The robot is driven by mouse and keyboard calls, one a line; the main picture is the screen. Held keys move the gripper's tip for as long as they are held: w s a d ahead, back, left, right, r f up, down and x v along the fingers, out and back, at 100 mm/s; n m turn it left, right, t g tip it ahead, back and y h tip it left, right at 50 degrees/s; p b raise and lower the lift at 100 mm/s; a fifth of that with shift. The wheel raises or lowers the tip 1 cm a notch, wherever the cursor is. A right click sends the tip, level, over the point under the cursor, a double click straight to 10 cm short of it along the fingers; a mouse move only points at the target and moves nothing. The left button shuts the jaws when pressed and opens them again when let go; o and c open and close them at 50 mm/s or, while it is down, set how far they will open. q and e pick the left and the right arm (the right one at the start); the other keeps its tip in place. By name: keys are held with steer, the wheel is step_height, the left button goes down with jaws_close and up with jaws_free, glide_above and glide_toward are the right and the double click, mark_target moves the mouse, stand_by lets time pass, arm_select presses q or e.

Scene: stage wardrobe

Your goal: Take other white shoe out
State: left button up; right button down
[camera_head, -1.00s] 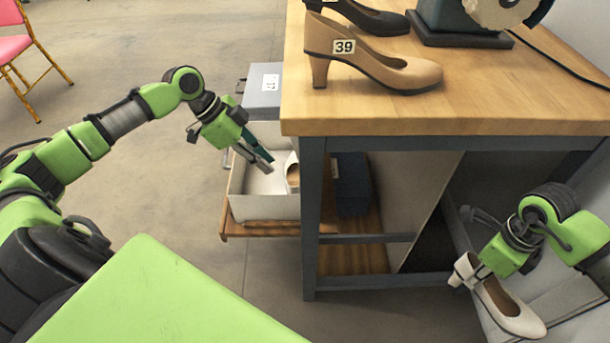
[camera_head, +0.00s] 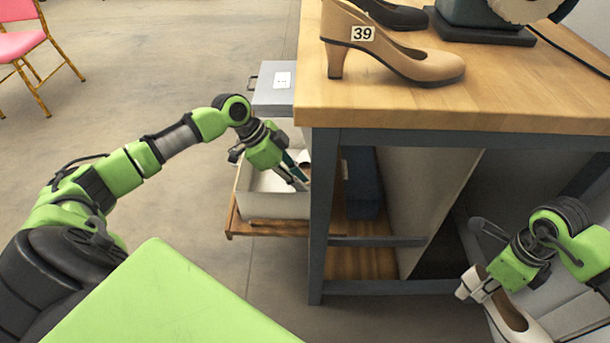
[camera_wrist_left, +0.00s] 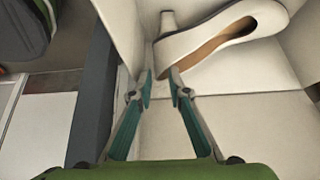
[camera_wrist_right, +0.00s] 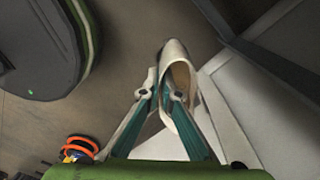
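A white heeled shoe (camera_wrist_left: 220,38) lies in the open white box (camera_head: 262,203), which rests on a wooden pull-out shelf. In the head view the shoe is mostly hidden by the table leg and my gripper. My left gripper (camera_head: 300,186) is open inside the box; in the left wrist view its fingertips (camera_wrist_left: 160,85) are just short of the shoe, with nothing between them. My right gripper (camera_head: 486,286) is shut on another white shoe (camera_head: 512,322) near its heel end, at the lower right; it also shows in the right wrist view (camera_wrist_right: 178,75).
A wooden table (camera_head: 420,108) with grey legs stands over the shelf. On it are a tan shoe (camera_head: 400,58) tagged 39 and a black shoe (camera_head: 400,16). A grey box lid (camera_head: 272,90) is behind the white box. Open floor lies at left.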

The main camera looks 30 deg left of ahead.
arm_select(q)
steer(key=shift+r, duration=0.1)
jaws_close()
